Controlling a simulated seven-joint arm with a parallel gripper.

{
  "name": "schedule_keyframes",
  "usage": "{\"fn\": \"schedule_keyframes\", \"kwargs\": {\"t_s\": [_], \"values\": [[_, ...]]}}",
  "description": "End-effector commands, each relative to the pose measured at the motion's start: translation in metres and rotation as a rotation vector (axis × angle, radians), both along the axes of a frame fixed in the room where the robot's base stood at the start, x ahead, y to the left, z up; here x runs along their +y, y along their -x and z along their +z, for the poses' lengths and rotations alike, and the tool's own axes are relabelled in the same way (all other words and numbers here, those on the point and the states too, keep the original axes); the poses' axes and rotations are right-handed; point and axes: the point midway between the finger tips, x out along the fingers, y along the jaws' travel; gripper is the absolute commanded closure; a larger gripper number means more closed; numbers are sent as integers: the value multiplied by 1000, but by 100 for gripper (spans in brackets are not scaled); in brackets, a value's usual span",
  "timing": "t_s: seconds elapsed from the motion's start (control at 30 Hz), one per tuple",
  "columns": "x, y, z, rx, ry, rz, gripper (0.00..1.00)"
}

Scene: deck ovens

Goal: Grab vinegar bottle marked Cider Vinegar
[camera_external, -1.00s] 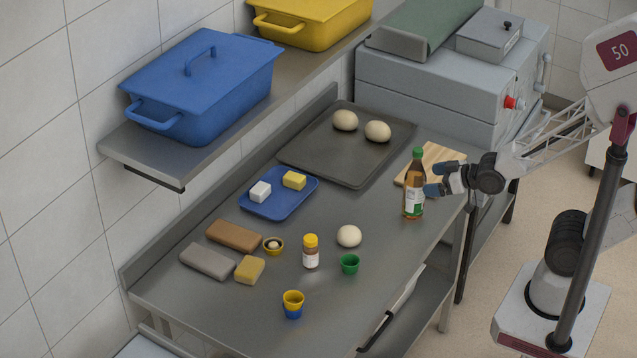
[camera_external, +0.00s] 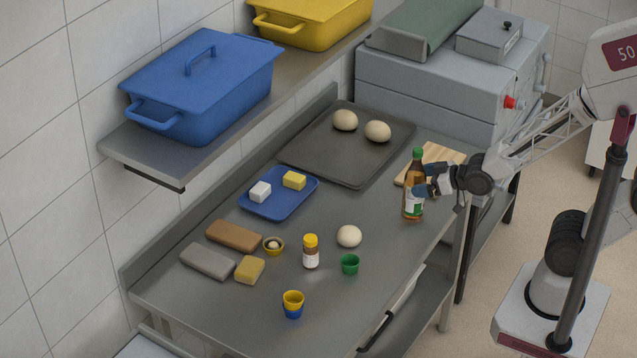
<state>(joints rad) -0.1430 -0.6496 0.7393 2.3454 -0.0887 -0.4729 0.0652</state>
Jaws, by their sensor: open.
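A brown glass bottle with a green cap and a pale green label (camera_external: 414,208) stands upright near the right edge of the steel table (camera_external: 330,285). The label text is too small to read. My gripper (camera_external: 424,190) is open at the bottle's right side, about mid-height. Its blue fingertips overlap the bottle in this view. I cannot tell whether they touch it or sit around it.
A wooden board (camera_external: 440,157) lies behind the bottle, and a dark tray (camera_external: 345,168) with two dough balls lies farther left. A loose dough ball (camera_external: 349,236), a yellow-capped jar (camera_external: 310,252) and a green cup (camera_external: 349,264) stand in front. The table's right edge is close.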

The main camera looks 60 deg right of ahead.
Motion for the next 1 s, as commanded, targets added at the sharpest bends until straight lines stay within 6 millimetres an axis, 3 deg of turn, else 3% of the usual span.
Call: {"fn": "schedule_keyframes", "kwargs": {"t_s": [0.33,0.93,1.0], "values": [[4,-23,-9,0,0,0,1],[4,-24,-10,0,0,0,1],[4,-24,-10,0,0,0,9]]}}
